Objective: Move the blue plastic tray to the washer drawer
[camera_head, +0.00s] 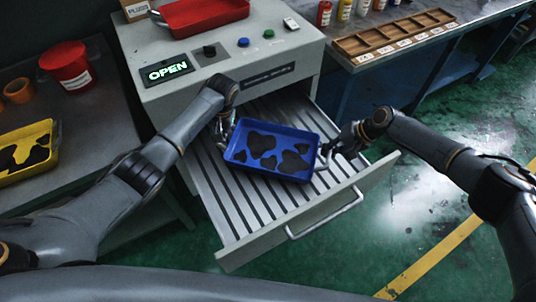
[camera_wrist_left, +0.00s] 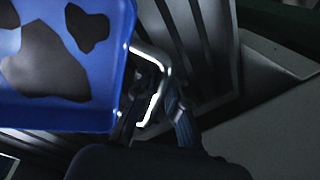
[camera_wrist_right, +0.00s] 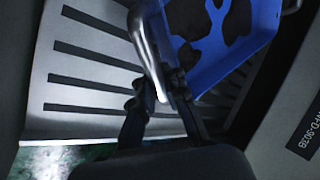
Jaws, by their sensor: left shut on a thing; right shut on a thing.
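The blue plastic tray (camera_head: 247,150) with dark blotches is over the slatted floor of the open washer drawer (camera_head: 240,225). Whether it rests on the slats or hangs just above them I cannot tell. My left gripper (camera_head: 226,128) is shut on the tray's left metal handle (camera_wrist_left: 152,105); the tray also shows in the left wrist view (camera_wrist_left: 100,60). My right gripper (camera_head: 328,150) is shut on the right handle (camera_wrist_right: 148,50), with the tray beyond it in the right wrist view (camera_wrist_right: 235,50). The washer (camera_head: 225,75) has a lit OPEN display.
A red tray (camera_head: 205,13) lies on top of the washer. A yellow blotched tray (camera_head: 10,165) and a red container (camera_head: 68,65) stand on the left table. A wooden compartment rack (camera_head: 392,36) and several bottles are on the right bench. Green floor lies clear to the right.

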